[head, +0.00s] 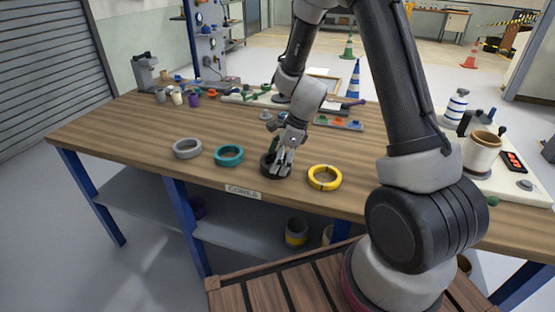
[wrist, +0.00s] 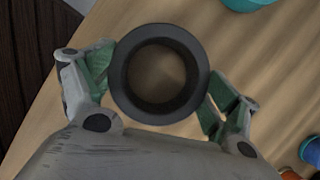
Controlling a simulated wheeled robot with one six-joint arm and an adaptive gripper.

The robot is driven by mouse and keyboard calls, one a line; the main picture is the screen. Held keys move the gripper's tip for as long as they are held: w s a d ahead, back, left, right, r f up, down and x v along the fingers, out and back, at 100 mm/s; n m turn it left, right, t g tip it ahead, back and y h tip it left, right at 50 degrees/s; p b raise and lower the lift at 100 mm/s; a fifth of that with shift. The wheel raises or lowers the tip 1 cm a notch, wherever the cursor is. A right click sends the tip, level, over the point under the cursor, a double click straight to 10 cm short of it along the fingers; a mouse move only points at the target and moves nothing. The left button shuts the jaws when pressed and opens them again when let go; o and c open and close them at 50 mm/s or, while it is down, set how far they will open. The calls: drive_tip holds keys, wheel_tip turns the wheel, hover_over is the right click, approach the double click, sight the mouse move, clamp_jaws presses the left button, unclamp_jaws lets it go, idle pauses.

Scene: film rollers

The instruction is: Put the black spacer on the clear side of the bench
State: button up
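The black spacer (wrist: 122,82) is a thick dark ring. In the wrist view it lies between the two fingers of my gripper (wrist: 160,73), with a fingertip close against each side. Wood shows through its hole. In the head view the black spacer (head: 267,166) is at the front part of the bench (head: 130,137), partly hidden by my gripper (head: 281,163), which points down over it. I cannot tell whether the fingers press on the spacer, or whether it touches the wood.
Grey (head: 187,149) and teal (head: 229,155) rings lie to the left, a yellow ring (head: 324,178) to the right, near the front edge with the label (head: 243,192). Trays and small parts fill the back; a white board (head: 520,183) with a mug is right. Bare wood lies left.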

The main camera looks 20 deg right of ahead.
drive_tip(key=shift+o, duration=0.3)
drive_tip(key=shift+r, duration=0.1)
drive_tip(key=shift+r, duration=0.3)
drive_tip(key=s+d+r+n, duration=0.3)
drive_tip(key=s+r, duration=0.1)
drive_tip(key=r, duration=0.3)
drive_tip(key=s+d+r+n+t+h, duration=0.1)
drive_tip(key=s+d+r+n, duration=0.2)
drive_tip(key=r, duration=0.5)
drive_tip(key=s+d+r+n, duration=0.2)
drive_tip(key=s+r+n, duration=0.1)
drive_tip(key=s+r, duration=0.3)
drive_tip(key=s+d+r+n+t+h, duration=0.1)
drive_tip(key=s+d+r+n, duration=0.2)
drive_tip(key=s+n, duration=0.3)
drive_tip(key=s+d+r+n+t+h, duration=0.1)
drive_tip(key=s+d+r+n+h, duration=0.1)
drive_tip(key=s+n, duration=0.3)
drive_tip(key=shift+s+d+r+n, duration=0.4)
drive_tip(key=shift+s+d+r, duration=0.15)
drive_tip(key=shift+s, duration=0.55)
